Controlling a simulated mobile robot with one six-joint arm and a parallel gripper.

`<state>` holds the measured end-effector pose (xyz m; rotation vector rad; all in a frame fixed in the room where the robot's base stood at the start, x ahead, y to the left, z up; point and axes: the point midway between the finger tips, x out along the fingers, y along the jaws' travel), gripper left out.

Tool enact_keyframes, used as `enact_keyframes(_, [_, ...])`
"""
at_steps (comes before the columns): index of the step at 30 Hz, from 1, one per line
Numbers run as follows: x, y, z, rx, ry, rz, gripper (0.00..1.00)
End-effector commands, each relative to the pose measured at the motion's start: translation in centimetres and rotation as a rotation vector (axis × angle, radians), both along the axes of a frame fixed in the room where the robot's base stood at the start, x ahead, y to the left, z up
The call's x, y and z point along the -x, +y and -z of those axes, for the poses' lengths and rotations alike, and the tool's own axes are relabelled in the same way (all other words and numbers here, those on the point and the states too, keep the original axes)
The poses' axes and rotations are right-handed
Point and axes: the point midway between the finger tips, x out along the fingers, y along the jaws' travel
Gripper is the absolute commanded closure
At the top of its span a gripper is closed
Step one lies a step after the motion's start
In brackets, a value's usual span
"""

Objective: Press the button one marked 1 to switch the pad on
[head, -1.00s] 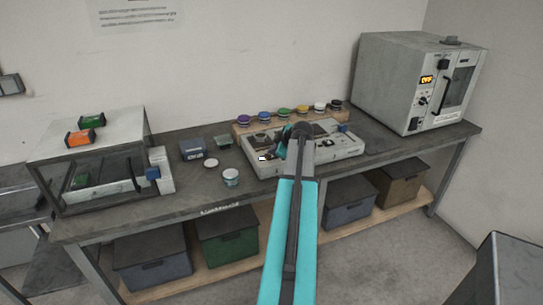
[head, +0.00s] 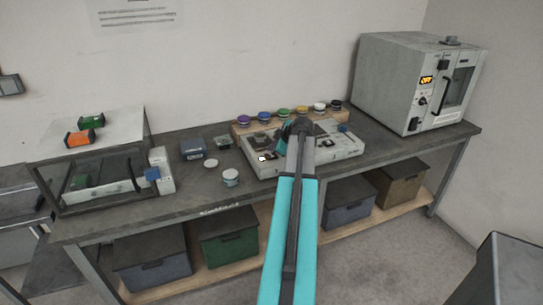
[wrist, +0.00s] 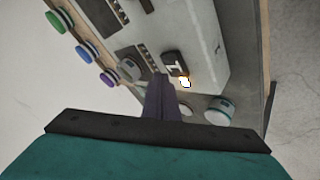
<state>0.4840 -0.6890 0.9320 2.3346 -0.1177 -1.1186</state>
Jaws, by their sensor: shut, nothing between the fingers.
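The pale control panel (head: 345,150) lies on the bench, tilted in the wrist view (wrist: 205,45). In the wrist view a dark block marked 1 (wrist: 175,62) sits near one end of the panel. A small white patch with a yellow glow (wrist: 185,83) is beside it; this lit patch also shows at the panel's left front in the head view (head: 262,158). My gripper (wrist: 159,80) is shut and empty, its tips just left of the block marked 1 in the wrist view. Contact cannot be told. In the head view my arm hides the panel's middle and the fingertips.
Several colored-lid jars (head: 284,112) stand on a wooden rack behind the panel. A white jar (head: 230,177) and a white lid (head: 211,163) lie left of it. An oven reading OFF (head: 410,85) stands right. A glass-fronted cabinet (head: 95,180) stands left.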

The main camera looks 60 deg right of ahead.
Motion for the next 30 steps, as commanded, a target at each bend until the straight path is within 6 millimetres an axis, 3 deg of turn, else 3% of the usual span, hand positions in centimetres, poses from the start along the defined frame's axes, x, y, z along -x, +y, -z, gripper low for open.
enact_keyframes(21, [0.0,0.0,-4.8,0.001,0.000,-0.001,1.00])
enact_keyframes(30, [0.0,0.0,-5.6,-0.001,0.000,0.001,1.00])
